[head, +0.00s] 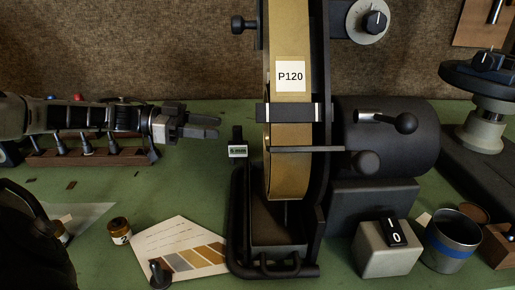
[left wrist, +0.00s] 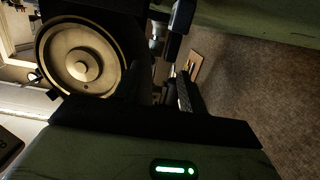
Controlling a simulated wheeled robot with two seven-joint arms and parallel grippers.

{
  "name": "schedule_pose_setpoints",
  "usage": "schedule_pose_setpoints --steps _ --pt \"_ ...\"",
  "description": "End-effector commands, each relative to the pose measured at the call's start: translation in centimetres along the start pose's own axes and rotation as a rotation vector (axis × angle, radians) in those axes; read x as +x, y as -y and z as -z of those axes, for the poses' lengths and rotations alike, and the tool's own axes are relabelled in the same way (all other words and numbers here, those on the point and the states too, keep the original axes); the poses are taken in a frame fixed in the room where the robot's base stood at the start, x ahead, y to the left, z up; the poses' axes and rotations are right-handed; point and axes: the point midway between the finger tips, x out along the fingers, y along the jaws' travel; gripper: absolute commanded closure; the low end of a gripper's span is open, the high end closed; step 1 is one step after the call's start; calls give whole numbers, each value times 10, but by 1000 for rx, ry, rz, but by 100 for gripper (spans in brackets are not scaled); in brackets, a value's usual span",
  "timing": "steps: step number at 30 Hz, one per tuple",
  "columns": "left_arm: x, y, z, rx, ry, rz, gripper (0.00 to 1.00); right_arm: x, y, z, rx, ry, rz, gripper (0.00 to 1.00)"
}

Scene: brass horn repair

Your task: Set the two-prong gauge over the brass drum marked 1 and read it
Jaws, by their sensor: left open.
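My left gripper (head: 218,127) reaches in from the left in the head view, its fingers apart and empty, pointing right. Just right of and below its tips, apart from them, stands a small black piece with a white "6 mm" label (head: 237,150); I cannot tell whether it is the two-prong gauge. I cannot make out a brass drum marked 1. The left wrist view shows a large pale round wheel (left wrist: 82,66) with a brassy hub; no number is readable on it. My right gripper is not in view.
A belt sander with a tan belt labelled P120 (head: 290,110) stands right of my gripper. A tool rack (head: 85,155) lies behind my left arm. A small amber jar (head: 120,231), colour card (head: 185,248), switch box (head: 385,255) and blue-banded cup (head: 450,242) stand in front.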

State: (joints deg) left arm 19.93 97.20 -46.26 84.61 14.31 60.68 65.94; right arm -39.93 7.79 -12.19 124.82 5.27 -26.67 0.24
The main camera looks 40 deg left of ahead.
Motion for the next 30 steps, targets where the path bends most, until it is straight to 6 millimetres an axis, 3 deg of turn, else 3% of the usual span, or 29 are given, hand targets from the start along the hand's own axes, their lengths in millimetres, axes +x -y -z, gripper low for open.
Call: schedule_pose_setpoints --steps 1,4,14,21,30 --pt "2 0 -11 1 0 0 58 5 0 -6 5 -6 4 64" --pt "3 0 -17 0 -1 0 58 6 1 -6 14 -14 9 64" --pt "35 1 -13 1 -6 -2 58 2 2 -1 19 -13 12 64" --pt "70 3 -9 0 -6 0 58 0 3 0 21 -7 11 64" --pt "78 3 -11 -1 -1 3 58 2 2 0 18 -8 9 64"
